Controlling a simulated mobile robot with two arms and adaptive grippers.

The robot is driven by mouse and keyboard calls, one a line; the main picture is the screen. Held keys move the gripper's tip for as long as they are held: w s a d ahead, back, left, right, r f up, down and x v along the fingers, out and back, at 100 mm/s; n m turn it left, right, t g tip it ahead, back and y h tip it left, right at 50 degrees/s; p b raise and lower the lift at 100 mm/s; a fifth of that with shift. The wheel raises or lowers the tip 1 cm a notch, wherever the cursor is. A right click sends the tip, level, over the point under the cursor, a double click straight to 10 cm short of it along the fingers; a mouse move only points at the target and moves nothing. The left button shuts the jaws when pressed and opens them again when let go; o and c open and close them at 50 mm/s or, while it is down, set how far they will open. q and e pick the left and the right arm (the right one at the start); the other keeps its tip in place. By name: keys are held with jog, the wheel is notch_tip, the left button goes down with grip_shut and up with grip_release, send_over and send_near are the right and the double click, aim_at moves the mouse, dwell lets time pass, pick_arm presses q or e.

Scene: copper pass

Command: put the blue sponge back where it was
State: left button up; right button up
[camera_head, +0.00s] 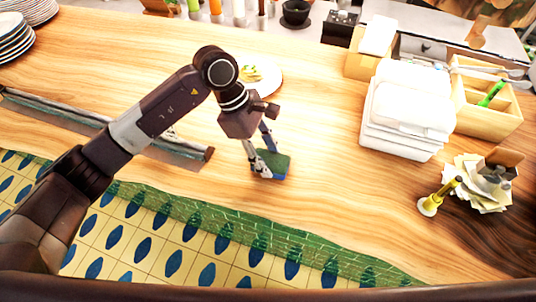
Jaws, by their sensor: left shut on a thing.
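The blue sponge (281,164) has a green top face and a blue edge, and it is at the wooden counter in the middle of the camera_head view. My left gripper (266,168) reaches down onto it from above, with its fingers shut on the sponge. The fingers hide part of the sponge. I cannot tell whether the sponge touches the counter or is just above it. My right gripper is not in view.
A plate with food (262,78) is behind my left gripper. White stacked containers (408,108), a wooden box (492,112) and a yellow-green stand (432,203) are at right. A dark rail (180,151) lies at left. Counter between sponge and containers is clear.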

pick_arm(q)
jog(key=shift+f+b, duration=0.2)
jog(key=shift+b, duration=0.1)
jog(key=o, duration=0.8)
jog(key=shift+r, duration=0.1)
jog(key=shift+c, duration=0.2)
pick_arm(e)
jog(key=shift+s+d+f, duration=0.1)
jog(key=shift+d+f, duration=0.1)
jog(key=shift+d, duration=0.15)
pick_arm(q)
jog(key=shift+r, duration=0.1)
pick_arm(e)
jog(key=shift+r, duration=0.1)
pick_arm(q)
jog(key=shift+w+r, duration=0.1)
jog(key=shift+r, duration=0.05)
jog(key=b+v, duration=0.4)
jog(key=v, duration=0.7)
jog(key=shift+r, duration=0.35)
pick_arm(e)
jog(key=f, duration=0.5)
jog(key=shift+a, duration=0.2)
pick_arm(q)
jog(key=shift+a, duration=0.1)
